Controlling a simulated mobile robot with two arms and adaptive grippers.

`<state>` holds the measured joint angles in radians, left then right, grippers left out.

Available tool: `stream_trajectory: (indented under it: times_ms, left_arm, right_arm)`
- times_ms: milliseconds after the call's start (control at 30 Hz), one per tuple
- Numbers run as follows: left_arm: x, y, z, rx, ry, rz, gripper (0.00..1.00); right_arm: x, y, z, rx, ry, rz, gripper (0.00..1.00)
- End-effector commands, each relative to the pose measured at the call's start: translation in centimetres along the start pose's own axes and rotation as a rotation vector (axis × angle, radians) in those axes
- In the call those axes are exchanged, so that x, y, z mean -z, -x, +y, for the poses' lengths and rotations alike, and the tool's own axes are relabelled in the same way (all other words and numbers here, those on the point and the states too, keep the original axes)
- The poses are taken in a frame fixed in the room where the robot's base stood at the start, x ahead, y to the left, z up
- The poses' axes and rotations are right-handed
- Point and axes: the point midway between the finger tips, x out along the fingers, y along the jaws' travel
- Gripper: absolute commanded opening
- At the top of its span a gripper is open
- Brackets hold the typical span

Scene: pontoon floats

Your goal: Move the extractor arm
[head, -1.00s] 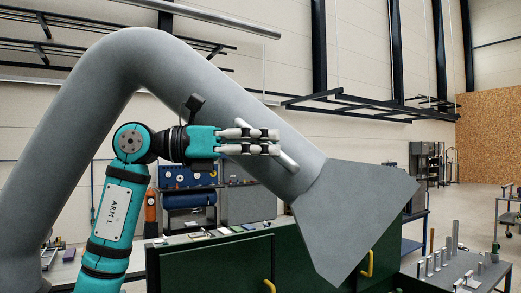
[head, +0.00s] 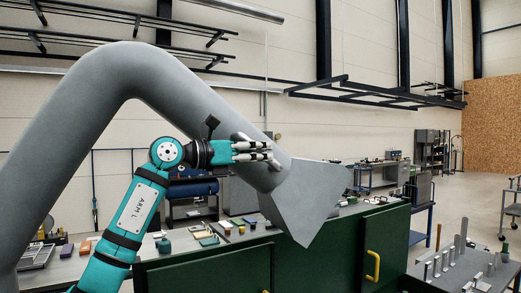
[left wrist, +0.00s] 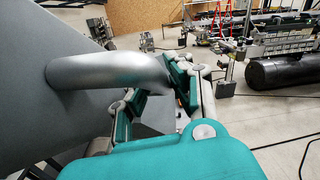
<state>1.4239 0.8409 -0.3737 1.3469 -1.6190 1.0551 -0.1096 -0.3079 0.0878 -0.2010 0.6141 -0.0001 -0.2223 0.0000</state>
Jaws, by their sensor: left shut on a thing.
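The extractor arm (head: 75,135) is a thick grey tube that rises from the lower left, bends over at the top and slopes down right to a flared grey hood (head: 310,195). My left gripper (head: 268,152) is at the lower end of the tube, just above the hood. In the left wrist view, its fingers (left wrist: 155,85) are shut around the rounded grey handle (left wrist: 105,72), which is fixed to the extractor. The handle's far end is hidden by the fingers. My right gripper is not in view.
A green cabinet bench (head: 205,270) with small items on top stands below and behind the hood. A grey table (head: 450,275) with upright metal pieces is at the lower right. Dark racks (head: 375,95) hang overhead. Open floor lies at the right.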

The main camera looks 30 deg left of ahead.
Motion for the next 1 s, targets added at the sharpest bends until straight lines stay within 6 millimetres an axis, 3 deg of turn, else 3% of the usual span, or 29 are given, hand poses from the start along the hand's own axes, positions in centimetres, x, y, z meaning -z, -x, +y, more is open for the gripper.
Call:
stream_trajectory:
  times_ms: [133, 333, 367, 533, 833, 1000]
  left_arm:
    - [0.1, -0.1, 0.1, -0.001, 0.000, 0.002, 0.00]
    - [0.1, -0.1, 0.1, 0.000, 0.001, 0.001, 0.00]
    - [0.1, -0.1, 0.1, 0.000, 0.001, 0.001, 0.22]
    - [0.1, -0.1, 0.0, 0.000, 0.001, 0.000, 0.42]
    - [0.0, 0.3, 0.1, -0.001, 0.001, -0.001, 0.42]
    - [0.0, 2.6, 0.2, -0.004, 0.000, -0.001, 0.42]
  right_arm:
    - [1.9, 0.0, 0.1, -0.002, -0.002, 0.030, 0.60]
    - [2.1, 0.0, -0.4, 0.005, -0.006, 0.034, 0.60]
    - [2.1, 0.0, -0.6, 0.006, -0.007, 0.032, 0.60]
    - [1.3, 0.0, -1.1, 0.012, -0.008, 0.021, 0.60]
    - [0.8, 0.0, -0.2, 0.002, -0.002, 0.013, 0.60]
    - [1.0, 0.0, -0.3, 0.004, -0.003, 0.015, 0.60]
